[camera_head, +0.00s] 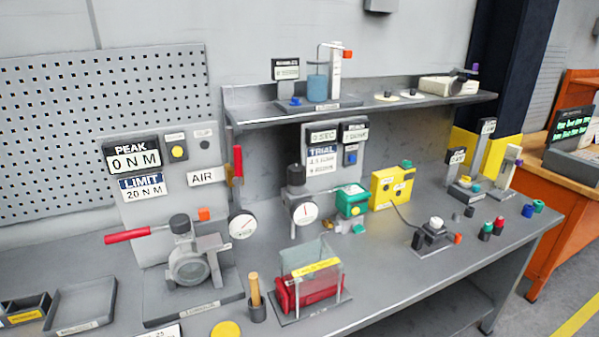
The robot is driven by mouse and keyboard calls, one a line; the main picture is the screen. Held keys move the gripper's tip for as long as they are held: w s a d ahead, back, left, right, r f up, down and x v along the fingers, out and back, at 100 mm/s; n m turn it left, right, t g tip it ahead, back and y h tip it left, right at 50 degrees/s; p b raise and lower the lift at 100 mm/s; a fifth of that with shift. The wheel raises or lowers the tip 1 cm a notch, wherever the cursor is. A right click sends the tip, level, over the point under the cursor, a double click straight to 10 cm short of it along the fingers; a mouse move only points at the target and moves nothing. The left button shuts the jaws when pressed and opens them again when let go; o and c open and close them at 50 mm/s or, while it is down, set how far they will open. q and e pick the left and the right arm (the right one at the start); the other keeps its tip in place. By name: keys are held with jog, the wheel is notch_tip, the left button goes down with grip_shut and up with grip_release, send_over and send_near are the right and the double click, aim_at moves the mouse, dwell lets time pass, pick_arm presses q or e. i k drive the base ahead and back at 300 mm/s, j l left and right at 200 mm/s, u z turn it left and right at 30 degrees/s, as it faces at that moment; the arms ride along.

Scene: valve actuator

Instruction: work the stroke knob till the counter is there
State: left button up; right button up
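Neither of my grippers shows in the head view. I cannot tell for sure which part is the stroke knob. One candidate is the black knob (296,174) on the device with a round dial (305,212) at mid-bench. Another is the pale-topped knob (436,222) on a small black fixture at the right. Behind the first, a grey panel carries two displays: one (323,136) reads 0 SEC, the other (355,133) is too small to read surely. A blue TRIAL label (321,149) and a blue button (351,158) sit below them.
At left, a PEAK display (132,158) reads 0 N M above a clamp with a red handle (127,236). A clear guard (308,262) stands over a red part at the front. A yellow box (392,187) and small upright stands occupy the right. The right front bench is mostly clear.

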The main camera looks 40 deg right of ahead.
aim_at(358, 228)
jog(key=z, duration=1.65)
jog(key=i+l, duration=0.15)
jog(key=l, duration=0.15)
